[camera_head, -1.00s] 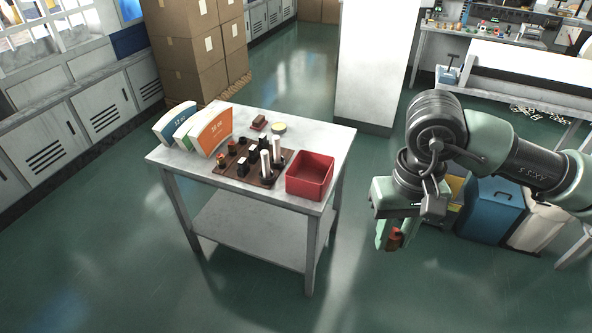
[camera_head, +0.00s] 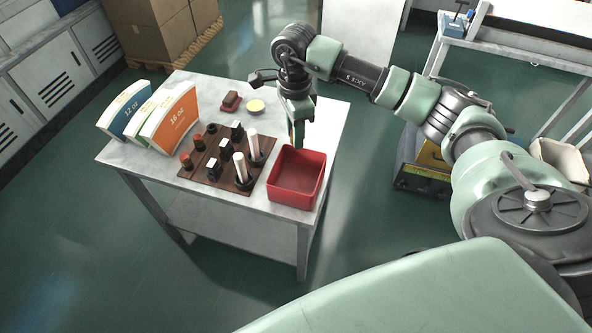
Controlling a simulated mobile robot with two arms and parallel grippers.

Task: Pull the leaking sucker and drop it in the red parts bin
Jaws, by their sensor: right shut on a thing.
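The red parts bin (camera_head: 295,181) sits on the front right corner of the white table and looks empty. My right gripper (camera_head: 297,138) points down just behind the bin's far rim, in the picture. It is shut on the sucker, which is mostly hidden by the fingers; only a thin orange sliver shows. I cannot tell whether the gripper is over the bin or behind it. My left gripper is not in view.
A brown tool board (camera_head: 232,184) left of the bin holds small orange-topped parts, black blocks and two white posts. Curved cup blanks (camera_head: 168,126) stand at the table's left.

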